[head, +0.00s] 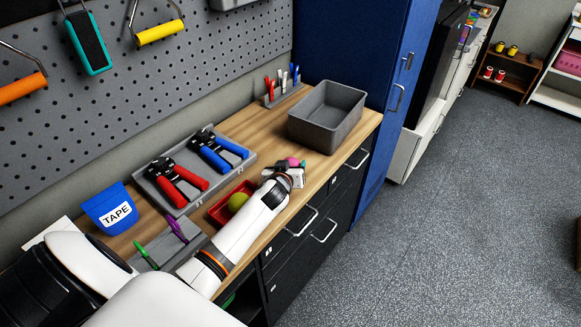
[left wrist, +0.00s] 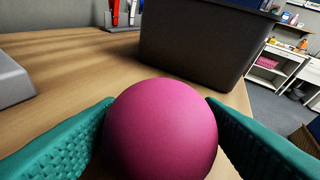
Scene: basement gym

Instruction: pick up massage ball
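A pink ball (left wrist: 160,132), which looks like the massage ball, fills the lower middle of the left wrist view. It sits between the two teal fingers of my left gripper (left wrist: 160,112), and both fingers appear to touch its sides. In the head view, only a bit of the pink ball (head: 292,162) shows past the left gripper (head: 284,172), low over the wooden worktop. I cannot tell whether the ball is clear of the wood. My right gripper is out of view.
A grey bin (head: 328,116) stands just beyond the gripper. A grey tray (head: 181,207) holds red and blue pliers. A yellow-green ball (head: 237,202) lies in a red tray (head: 216,216) beside my arm. A blue TAPE bin (head: 108,208) stands nearer. A pegboard (head: 150,90) rises behind.

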